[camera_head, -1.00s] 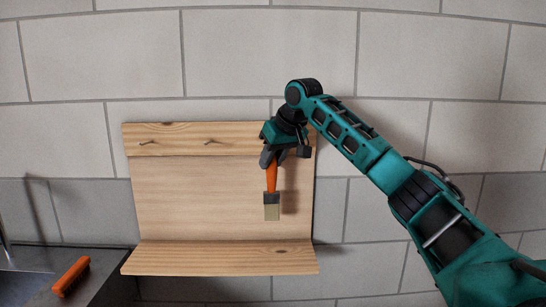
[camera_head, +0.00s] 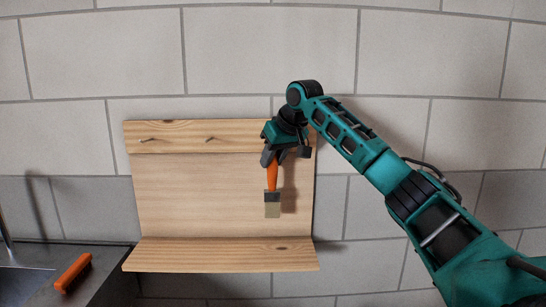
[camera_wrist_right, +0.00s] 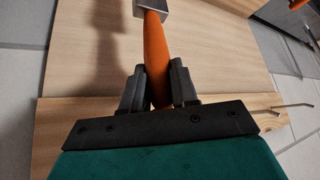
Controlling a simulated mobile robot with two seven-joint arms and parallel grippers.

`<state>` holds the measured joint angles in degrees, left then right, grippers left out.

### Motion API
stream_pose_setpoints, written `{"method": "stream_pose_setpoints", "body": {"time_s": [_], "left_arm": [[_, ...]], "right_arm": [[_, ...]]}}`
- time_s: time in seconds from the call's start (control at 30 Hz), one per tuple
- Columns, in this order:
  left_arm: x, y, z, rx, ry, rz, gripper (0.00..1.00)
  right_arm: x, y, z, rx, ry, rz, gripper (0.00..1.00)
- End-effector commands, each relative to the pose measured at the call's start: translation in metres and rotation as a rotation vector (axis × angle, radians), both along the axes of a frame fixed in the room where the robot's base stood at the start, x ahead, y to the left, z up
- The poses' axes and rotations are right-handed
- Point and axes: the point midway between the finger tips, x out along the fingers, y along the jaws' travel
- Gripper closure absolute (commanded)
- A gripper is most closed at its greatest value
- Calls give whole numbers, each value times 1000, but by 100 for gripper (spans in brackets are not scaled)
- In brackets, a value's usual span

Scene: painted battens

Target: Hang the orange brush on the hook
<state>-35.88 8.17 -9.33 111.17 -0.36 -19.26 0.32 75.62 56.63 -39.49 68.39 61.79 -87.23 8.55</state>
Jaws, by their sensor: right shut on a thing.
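An orange-handled paint brush (camera_head: 272,180) hangs bristles down from my right gripper (camera_head: 271,160), in front of the right part of a wooden wall board (camera_head: 220,195). In the right wrist view, my right gripper (camera_wrist_right: 159,90) is shut on the orange handle (camera_wrist_right: 156,55), and the brush's metal collar shows at the top. Two thin hooks, a left one (camera_head: 148,140) and a middle one (camera_head: 210,139), stick out of the board's upper rail and look empty. The rail behind my right gripper is hidden, so I cannot tell if a hook is there. My left gripper is out of view.
A wooden shelf (camera_head: 220,258) juts out along the board's bottom, below the brush, and looks bare. An orange scrubbing brush (camera_head: 73,272) lies on a dark counter by a sink at the lower left. A tiled wall (camera_head: 270,60) stands behind.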

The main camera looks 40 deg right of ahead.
Motion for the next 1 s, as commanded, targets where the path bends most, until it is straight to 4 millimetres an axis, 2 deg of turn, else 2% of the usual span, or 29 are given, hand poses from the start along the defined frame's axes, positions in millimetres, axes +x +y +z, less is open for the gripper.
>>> {"method": "stream_pose_setpoints", "body": {"time_s": [0.03,0.23,0.27,0.3,0.53,0.7,1.0], "left_arm": [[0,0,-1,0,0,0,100],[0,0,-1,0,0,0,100],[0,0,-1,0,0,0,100],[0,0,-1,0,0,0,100],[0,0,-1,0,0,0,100],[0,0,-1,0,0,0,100],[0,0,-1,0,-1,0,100]], "right_arm": [[-1,-1,-11,-3,27,-2,100],[-2,-1,-11,-3,28,-2,100],[-2,-1,-11,-3,28,-2,69],[-2,-1,-11,-2,29,-2,65],[-1,-1,-11,-2,29,-2,43],[-1,-1,-11,-2,29,-2,42],[-2,-1,-12,-2,29,-2,16]]}}
